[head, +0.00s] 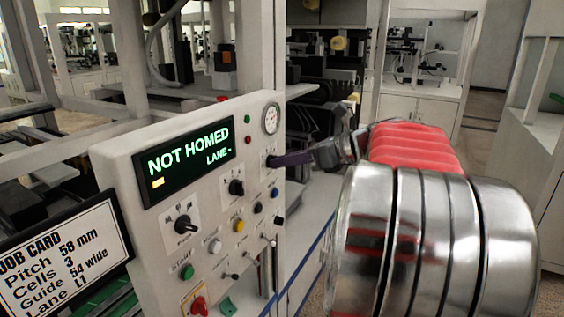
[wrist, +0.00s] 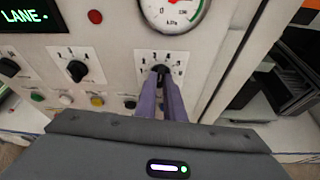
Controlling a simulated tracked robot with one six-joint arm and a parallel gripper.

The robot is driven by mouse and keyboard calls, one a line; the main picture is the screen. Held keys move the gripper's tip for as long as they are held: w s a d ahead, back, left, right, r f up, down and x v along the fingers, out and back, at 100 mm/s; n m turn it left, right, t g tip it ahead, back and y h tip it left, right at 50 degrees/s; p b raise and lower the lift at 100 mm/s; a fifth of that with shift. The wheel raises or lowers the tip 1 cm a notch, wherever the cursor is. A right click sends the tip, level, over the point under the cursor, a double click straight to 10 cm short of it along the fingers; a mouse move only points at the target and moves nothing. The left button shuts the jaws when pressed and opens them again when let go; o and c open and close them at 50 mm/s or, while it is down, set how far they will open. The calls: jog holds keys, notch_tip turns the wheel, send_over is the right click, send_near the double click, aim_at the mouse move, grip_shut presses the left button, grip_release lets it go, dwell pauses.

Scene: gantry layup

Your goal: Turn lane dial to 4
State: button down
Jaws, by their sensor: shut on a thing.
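The lane dial (wrist: 160,70) is a small black knob on a white plate with marks around it, just below the round gauge. My gripper (wrist: 162,80) has its purple fingers shut on this knob. In the head view my gripper (head: 274,161) reaches the panel's right edge from the right. The green display (head: 189,160) reads "NOT HOMED" and "LANE-".
The grey control panel (head: 150,240) carries two other black selector knobs, several coloured buttons and a red switch (head: 198,304). The pressure gauge (wrist: 172,12) is close above the dial.

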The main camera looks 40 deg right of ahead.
jog(key=shift+d+f+m+y, duration=0.15)
jog(key=shift+f+m+y, duration=0.1)
jog(key=shift+m+y, duration=0.45)
jog(key=c, duration=1.9)
grip_release()
jog(key=shift+r, duration=0.15)
jog(key=shift+o, duration=0.2)
jog(key=v, duration=1.3)
jog(key=shift+s+r, duration=0.25)
jog(key=shift+r, duration=0.05)
jog(key=shift+s+d, duration=0.1)
